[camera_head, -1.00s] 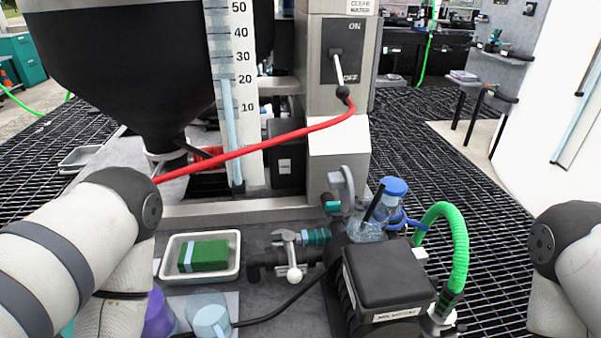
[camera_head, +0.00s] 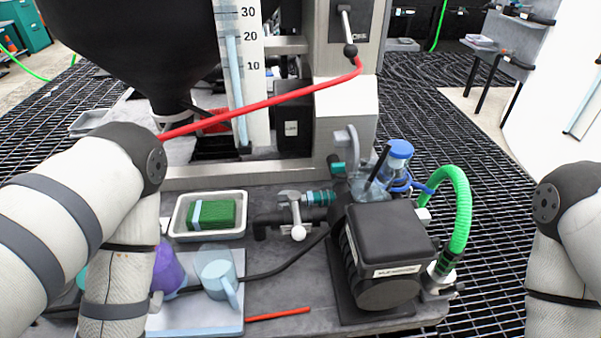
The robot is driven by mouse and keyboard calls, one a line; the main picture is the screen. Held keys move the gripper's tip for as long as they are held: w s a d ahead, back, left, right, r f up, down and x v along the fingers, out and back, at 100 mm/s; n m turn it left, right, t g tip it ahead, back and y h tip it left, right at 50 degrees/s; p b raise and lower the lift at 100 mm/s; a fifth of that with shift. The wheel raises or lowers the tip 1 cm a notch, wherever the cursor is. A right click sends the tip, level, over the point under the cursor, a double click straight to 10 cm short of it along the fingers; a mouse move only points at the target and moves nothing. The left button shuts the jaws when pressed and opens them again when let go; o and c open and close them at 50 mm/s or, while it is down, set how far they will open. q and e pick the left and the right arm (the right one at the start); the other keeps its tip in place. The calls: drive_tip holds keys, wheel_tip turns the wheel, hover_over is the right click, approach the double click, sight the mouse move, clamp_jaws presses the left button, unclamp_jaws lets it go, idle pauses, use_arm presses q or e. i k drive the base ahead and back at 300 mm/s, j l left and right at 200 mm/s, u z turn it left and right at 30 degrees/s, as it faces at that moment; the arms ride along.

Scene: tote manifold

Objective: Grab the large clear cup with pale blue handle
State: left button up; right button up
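A large clear cup with a pale blue handle (camera_head: 217,277) stands on a pale mat (camera_head: 205,323) at the front left of the bench. Its handle points down and to the right in the picture. A purple cup (camera_head: 167,268) stands just left of it, partly hidden by my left arm. A teal item (camera_head: 82,278) shows behind that arm. My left arm comes down left of the cups, and its gripper is below the picture's edge. My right arm is at the right edge, and its gripper is also out of view.
A white tray (camera_head: 178,220) with a green sponge (camera_head: 212,214) lies behind the cup. A black pump motor (camera_head: 385,240) with a green hose (camera_head: 462,205) stands to the right. A black cable runs past the cup. A red stick (camera_head: 279,314) lies on the bench front.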

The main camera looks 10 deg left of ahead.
sight(214, 267)
drive_tip(key=u, duration=0.95)
